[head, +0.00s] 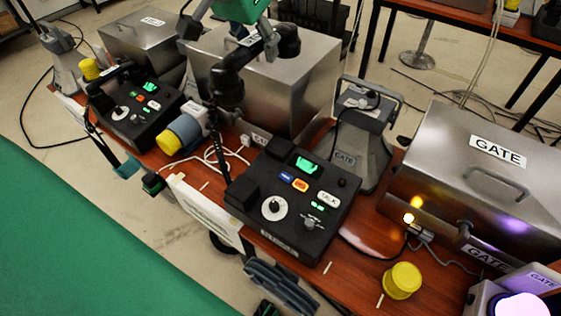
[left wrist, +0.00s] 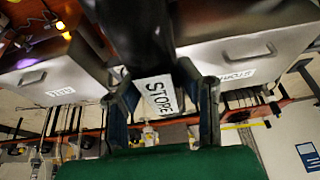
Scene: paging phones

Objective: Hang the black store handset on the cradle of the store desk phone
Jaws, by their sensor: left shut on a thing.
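My left gripper (head: 236,32), green with grey fingers, is at the top of the head view, shut on the black store handset (head: 229,85). The handset hangs tilted above and behind the middle black desk phone (head: 329,232), apart from it, with a dark cord running down. In the left wrist view the handset (left wrist: 133,35) lies between the fingers (left wrist: 163,100), with a white STORE label. The middle phone has lit green displays; its raised black cradle part (head: 262,172) at the left is empty. Its front label is unreadable. Blue-grey finger-like parts at the bottom edge may be my right gripper; their state is unclear.
A steel box (head: 300,80) and a grey GATE loudspeaker (head: 360,140) stand behind the phone. A GATE box (head: 470,165) and a yellow knob (head: 402,281) are to the right. Another phone (head: 140,125) with its handset is at left, beside a yellow-and-blue cylinder (head: 180,135).

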